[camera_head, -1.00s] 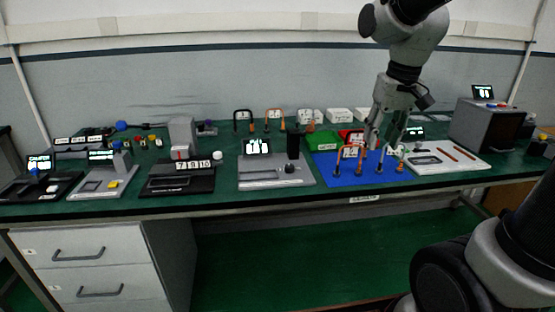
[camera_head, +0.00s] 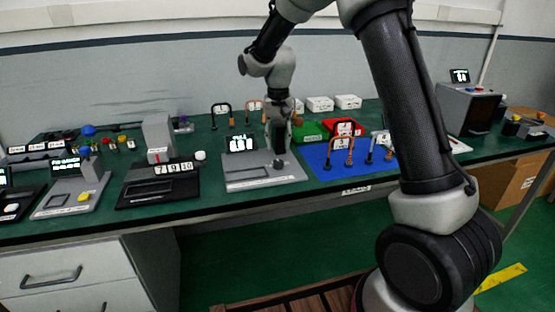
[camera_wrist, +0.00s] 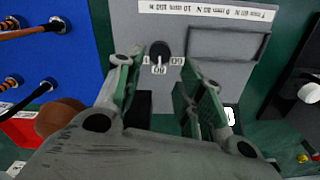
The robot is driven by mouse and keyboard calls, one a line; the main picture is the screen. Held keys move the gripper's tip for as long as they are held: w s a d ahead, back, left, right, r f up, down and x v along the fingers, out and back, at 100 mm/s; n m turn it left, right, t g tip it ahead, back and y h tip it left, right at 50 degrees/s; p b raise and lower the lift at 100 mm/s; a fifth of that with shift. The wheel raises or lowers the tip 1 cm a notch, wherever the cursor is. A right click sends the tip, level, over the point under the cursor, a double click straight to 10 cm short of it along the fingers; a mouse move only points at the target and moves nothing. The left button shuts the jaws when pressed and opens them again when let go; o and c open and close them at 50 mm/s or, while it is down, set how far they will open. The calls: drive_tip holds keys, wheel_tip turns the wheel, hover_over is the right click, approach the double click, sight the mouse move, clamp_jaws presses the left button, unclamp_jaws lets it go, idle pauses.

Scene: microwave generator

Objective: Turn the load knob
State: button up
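A grey device (camera_head: 235,181) with a lit display (camera_head: 241,144) stands on the green bench, left of the blue mat. A small black knob (camera_head: 279,164) is on its top near the front right. In the wrist view the knob (camera_wrist: 159,49) has small white number labels beside it and a printed strip above it, upside down. It appears to be the load knob. My gripper (camera_head: 279,149) is above the device near the knob. In the wrist view my gripper (camera_wrist: 160,78) is open and empty, with the knob showing beyond the gap between its fingers, apparently untouched.
A blue mat (camera_head: 320,174) with orange and black cables lies right of the device. Green (camera_head: 310,131) and red (camera_head: 346,127) trays sit behind it. A black device (camera_head: 150,192) with number tiles stands at left. A microwave-like box (camera_head: 468,108) is at far right.

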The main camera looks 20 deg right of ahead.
sight(278, 161)
wheel_tip(278, 161, down, 8)
drive_tip(key=shift+r, duration=0.25)
drive_tip(key=shift+c, duration=0.3)
drive_tip(key=c, duration=0.7)
